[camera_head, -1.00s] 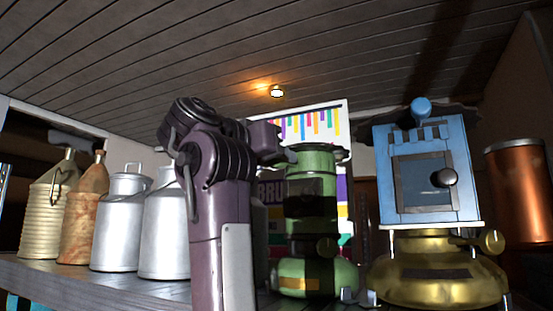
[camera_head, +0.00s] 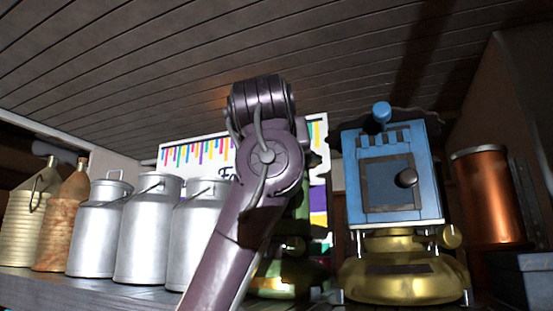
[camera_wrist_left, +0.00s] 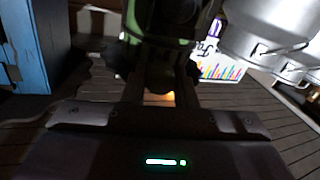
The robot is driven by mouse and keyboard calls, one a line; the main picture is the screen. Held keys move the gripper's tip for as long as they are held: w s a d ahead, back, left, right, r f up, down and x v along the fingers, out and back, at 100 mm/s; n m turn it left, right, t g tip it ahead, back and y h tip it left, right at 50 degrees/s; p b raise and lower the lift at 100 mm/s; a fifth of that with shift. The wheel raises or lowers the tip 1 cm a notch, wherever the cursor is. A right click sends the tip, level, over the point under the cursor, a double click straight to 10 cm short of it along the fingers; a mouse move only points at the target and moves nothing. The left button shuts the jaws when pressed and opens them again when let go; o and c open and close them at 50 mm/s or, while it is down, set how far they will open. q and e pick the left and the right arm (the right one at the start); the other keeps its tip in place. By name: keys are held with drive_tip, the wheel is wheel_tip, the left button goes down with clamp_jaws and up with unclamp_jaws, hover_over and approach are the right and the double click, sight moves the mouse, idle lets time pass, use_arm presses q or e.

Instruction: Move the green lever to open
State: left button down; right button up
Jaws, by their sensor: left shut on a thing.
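A green lantern-like device (camera_head: 302,212) stands on the shelf, mostly hidden behind my purple left arm in the head view. Its green base (camera_head: 285,280) shows below the arm. In the left wrist view the device's dark green body (camera_wrist_left: 165,25) fills the top middle. My left gripper (camera_wrist_left: 160,90) is shut on a dark part of it, which I take to be the green lever. The lever itself is shadowed, and its angle cannot be told. In the head view the left gripper is hidden behind the arm. My right gripper is not in view.
A blue box device (camera_head: 395,160) on a brass base (camera_head: 400,280) stands close on the right. Several metal milk cans (camera_head: 145,235) stand on the left of the shelf (camera_head: 45,285). A copper cylinder (camera_head: 483,200) is at far right. A colourful sign (camera_head: 175,155) is behind.

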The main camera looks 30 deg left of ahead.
use_arm(q)
drive_tip(key=shift+w+f+y, duration=0.15)
drive_tip(key=shift+w+y, duration=0.05)
drive_tip(key=shift+y, duration=0.1)
